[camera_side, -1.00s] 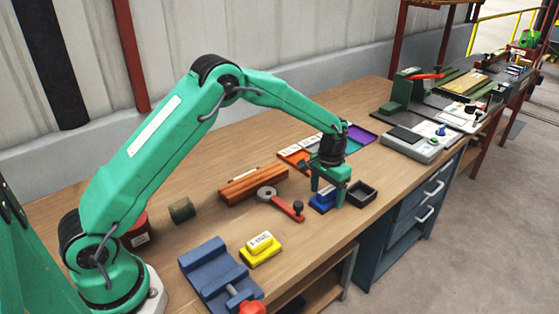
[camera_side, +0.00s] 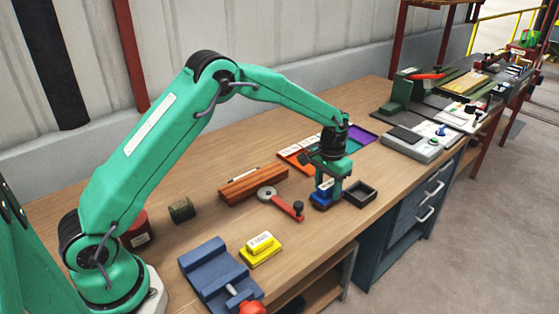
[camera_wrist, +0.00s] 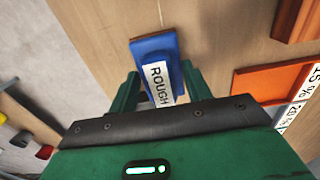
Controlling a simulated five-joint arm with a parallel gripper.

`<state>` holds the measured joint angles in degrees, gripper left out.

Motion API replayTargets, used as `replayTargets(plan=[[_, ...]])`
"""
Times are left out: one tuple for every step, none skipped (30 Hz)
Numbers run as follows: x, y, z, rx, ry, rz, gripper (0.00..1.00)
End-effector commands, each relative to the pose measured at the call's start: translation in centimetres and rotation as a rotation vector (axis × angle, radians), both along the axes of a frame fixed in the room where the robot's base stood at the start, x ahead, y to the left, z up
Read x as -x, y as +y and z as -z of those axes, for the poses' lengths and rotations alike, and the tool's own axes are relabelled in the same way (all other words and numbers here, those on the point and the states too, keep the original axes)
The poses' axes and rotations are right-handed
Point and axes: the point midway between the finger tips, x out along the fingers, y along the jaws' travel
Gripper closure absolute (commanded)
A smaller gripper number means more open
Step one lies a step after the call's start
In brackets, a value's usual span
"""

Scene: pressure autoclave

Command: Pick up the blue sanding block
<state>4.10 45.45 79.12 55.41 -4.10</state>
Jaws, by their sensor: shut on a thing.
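The blue sanding block (camera_side: 320,201) is at the right part of the bench, just left of a small black tray. In the wrist view the blue sanding block (camera_wrist: 153,45) carries a white label reading "ROUGH". My gripper (camera_side: 331,189) points down over the block. In the wrist view my gripper (camera_wrist: 160,84) has one green finger on each side of the block's labelled part and is shut on it. The fingers hide part of the block. I cannot tell whether its base is clear of the bench top.
A black tray (camera_side: 360,194) stands close on the right. A red-handled tool (camera_side: 283,203) lies on the left. A yellow block marked "FINE" (camera_side: 260,248), a blue vise (camera_side: 215,275) and orange-brown bars (camera_side: 252,185) are further left. Coloured trays (camera_side: 361,135) lie behind.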

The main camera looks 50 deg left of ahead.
Motion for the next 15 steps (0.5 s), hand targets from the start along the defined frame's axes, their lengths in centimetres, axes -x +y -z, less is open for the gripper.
replayTargets(plan=[[-0.1,0.0,-0.8,0.0,-0.003,0.0,0.76],[-0.1,0.0,-1.2,0.0,-0.003,0.0,0.76],[-0.1,0.0,-1.9,0.0,-0.004,0.0,0.76],[-0.1,0.0,-2.4,0.0,-0.005,0.0,0.76],[0.3,-0.5,-2.6,0.0,-0.001,0.003,0.76],[0.7,-1.1,-3.0,0.0,-0.002,0.004,0.76],[1.0,-1.6,-3.3,0.0,-0.002,0.005,0.76],[1.3,-2.0,-3.5,0.0,-0.001,0.004,0.76],[1.7,-2.5,-4.0,0.0,-0.002,0.004,0.76],[2.0,-3.0,-4.3,0.0,-0.002,0.005,0.76],[2.3,-3.5,-4.6,0.0,-0.002,0.004,0.76],[2.8,-4.0,-5.1,0.0,-0.002,0.004,0.76],[3.1,-4.5,-5.4,0.0,-0.002,0.004,0.76],[3.4,-4.9,-5.7,0.0,-0.003,0.004,0.76],[3.8,-5.5,-6.1,0.001,-0.003,0.004,0.76]])
